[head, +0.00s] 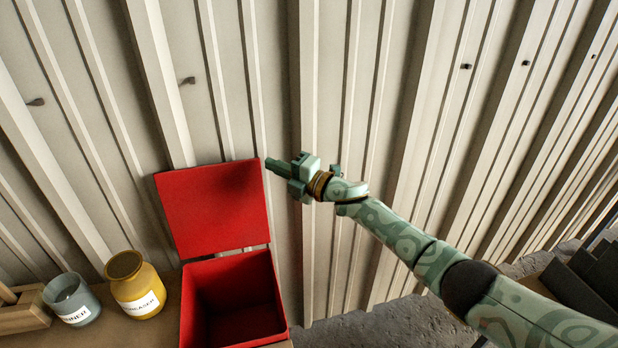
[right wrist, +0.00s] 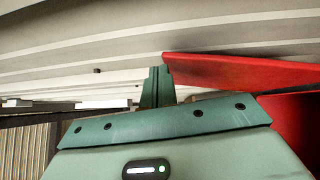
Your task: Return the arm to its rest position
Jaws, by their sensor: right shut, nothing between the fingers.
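My right arm comes in from the right in the head view. Its gripper (head: 271,165) is shut and empty, just off the upper right edge of the raised red lid (head: 212,205). The shut fingers also show in the right wrist view (right wrist: 157,86), close to the lid's edge (right wrist: 235,70); I cannot tell whether they touch it. The red box (head: 235,298) below the lid is open, and its visible inside looks empty. My left gripper does not show in either view.
A yellow jar (head: 137,285) and a grey-green labelled pot (head: 72,299) stand left of the box on a brown surface (head: 100,335). A wooden holder (head: 22,310) is at the far left. A ribbed metal wall (head: 330,90) rises behind. Dark steps (head: 585,285) are at the right.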

